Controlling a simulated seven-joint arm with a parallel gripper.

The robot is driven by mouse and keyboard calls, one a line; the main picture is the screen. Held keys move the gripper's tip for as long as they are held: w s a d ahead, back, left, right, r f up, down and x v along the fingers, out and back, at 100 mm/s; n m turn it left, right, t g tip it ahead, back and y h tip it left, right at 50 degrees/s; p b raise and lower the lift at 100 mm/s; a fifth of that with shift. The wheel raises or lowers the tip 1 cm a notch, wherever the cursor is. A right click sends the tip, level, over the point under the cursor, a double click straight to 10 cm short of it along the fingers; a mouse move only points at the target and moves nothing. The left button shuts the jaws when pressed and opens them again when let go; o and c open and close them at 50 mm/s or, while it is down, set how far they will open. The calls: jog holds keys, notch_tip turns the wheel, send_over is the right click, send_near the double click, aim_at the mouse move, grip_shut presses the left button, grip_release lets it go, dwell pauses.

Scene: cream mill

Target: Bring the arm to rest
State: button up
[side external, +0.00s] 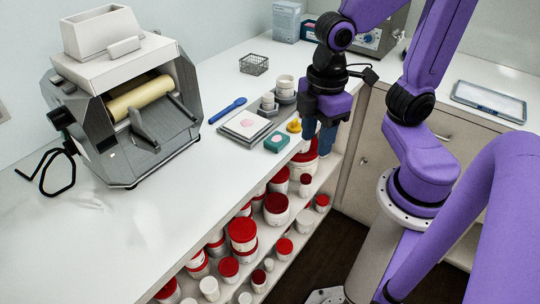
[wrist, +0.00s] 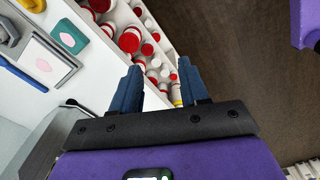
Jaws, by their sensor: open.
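My gripper (side external: 318,138) is on a purple arm and points down just off the front edge of the white counter (side external: 120,235), near the shelves below it. In the wrist view my gripper (wrist: 158,70) shows two blue fingers spread apart with nothing between them. Beyond the fingers are red-lidded white jars and the dark floor. In the side view the fingers partly overlap each other and hide part of the shelf behind them.
A mill with a cream roller (side external: 140,97) stands at the left. A blue spatula (side external: 228,110), a pad (side external: 246,125), a teal box (side external: 278,142), stacked cups (side external: 285,84) and a wire basket (side external: 254,64) are on the counter. Red-lidded jars (side external: 242,232) fill the shelves below.

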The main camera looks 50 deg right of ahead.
jog(key=shift+m, duration=0.3)
jog(key=s, duration=0.1)
jog(key=s+d+f, duration=0.1)
jog(key=s, duration=0.1)
jog(key=s+d, duration=0.1)
jog(key=shift+s+d+f, duration=0.15)
jog(key=shift+s+d, duration=0.05)
jog(key=shift+s, duration=0.2)
